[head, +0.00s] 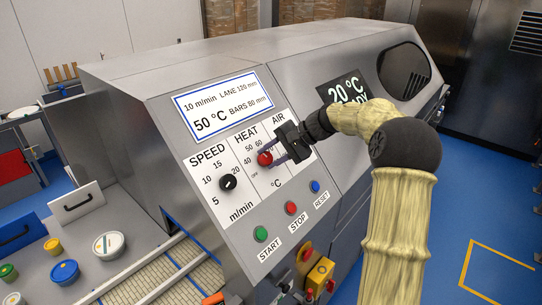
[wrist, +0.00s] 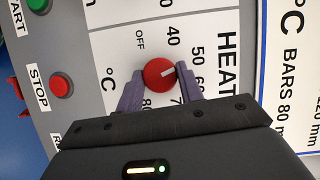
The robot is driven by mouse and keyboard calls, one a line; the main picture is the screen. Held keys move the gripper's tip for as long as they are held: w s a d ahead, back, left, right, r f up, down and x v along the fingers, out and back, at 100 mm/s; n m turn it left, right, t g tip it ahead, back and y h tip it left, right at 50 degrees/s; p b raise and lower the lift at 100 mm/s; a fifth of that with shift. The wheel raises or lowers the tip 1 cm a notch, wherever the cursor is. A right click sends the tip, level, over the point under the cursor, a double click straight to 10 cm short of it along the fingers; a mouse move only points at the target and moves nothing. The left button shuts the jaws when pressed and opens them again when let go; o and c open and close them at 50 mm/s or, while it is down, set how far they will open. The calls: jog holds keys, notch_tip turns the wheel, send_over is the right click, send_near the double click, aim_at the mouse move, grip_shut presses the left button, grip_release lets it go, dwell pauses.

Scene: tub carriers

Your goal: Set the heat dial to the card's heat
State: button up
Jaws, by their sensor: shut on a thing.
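The red heat dial (head: 265,159) is on the sloped panel under the word HEAT, right of the black speed dial. In the wrist view the heat dial (wrist: 153,76) sits between the two fingers of my gripper (wrist: 160,88). My gripper (head: 280,153) is shut on the dial. The dial's white mark points toward the 50 on its scale, as near as I can tell. The scale runs from OFF through 40, 50, 60, 70 to 80; my fingers cover part of it. The blue-edged card (head: 222,103) reads 10 m/min, lane 120 mm, 50 °C, bars 80 mm.
The black speed dial (head: 228,183) is to the left. Green START (head: 260,233), red STOP (head: 290,208) and blue RESET (head: 315,186) buttons sit below. A dark display (head: 345,90) shows 20 °C, partly hidden by my arm. Tubs stand at lower left.

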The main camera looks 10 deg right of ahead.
jog(key=o, duration=1)
jog(key=shift+d, duration=0.1)
jog(key=b+v, duration=0.3)
jog(key=v, duration=1.4)
jog(key=shift+s+d+r, duration=0.1)
jog(key=shift+s+r, duration=0.05)
